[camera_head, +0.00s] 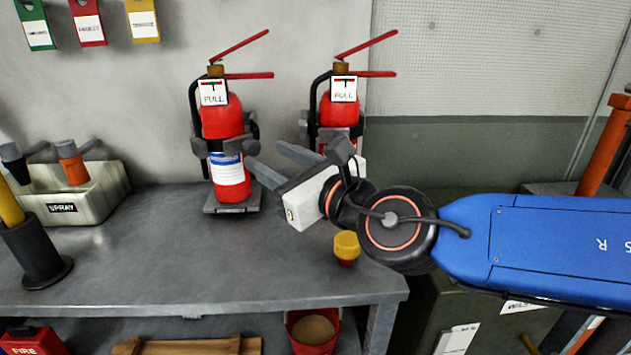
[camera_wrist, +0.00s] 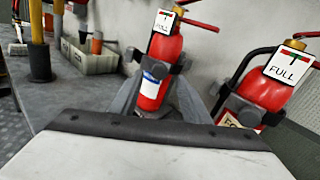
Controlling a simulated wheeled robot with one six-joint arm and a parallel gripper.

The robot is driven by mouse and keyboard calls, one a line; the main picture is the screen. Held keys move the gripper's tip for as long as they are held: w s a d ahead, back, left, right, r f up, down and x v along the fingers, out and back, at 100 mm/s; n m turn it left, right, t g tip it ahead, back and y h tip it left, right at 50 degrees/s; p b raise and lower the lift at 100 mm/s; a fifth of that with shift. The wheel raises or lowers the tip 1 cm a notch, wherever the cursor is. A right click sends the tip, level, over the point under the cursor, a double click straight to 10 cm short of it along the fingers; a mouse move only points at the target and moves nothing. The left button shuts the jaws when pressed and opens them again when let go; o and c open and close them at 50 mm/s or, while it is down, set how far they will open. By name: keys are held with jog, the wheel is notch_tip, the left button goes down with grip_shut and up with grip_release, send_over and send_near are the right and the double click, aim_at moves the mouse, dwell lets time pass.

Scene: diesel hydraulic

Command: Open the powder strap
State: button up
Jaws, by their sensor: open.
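Two red fire extinguishers stand in wall brackets at the back of the bench. The left extinguisher (camera_head: 222,118) has a blue and white label; it also shows in the wrist view (camera_wrist: 153,90). A dark grey strap (camera_head: 222,146) runs around its middle and looks closed, with a dark piece at its right side. The right extinguisher (camera_head: 338,112) has a label beginning "FO" in the wrist view. My gripper (camera_head: 265,157) is open and empty, just right of the left extinguisher near strap height. In the wrist view my fingers (camera_wrist: 157,100) flank the left extinguisher. Contact cannot be told.
A SPRAY bin (camera_head: 75,195) and a dark holder (camera_head: 35,245) stand at the bench's left. A yellow-topped red item (camera_head: 346,246) is near the right edge, below my arm. A red bucket (camera_head: 313,330) is under the bench. The middle of the bench (camera_head: 170,250) is clear.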

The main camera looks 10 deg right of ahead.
jog(key=v, duration=1)
jog(key=shift+s+d, duration=0.2)
jog(key=shift+s, duration=0.05)
dwell(0.4)
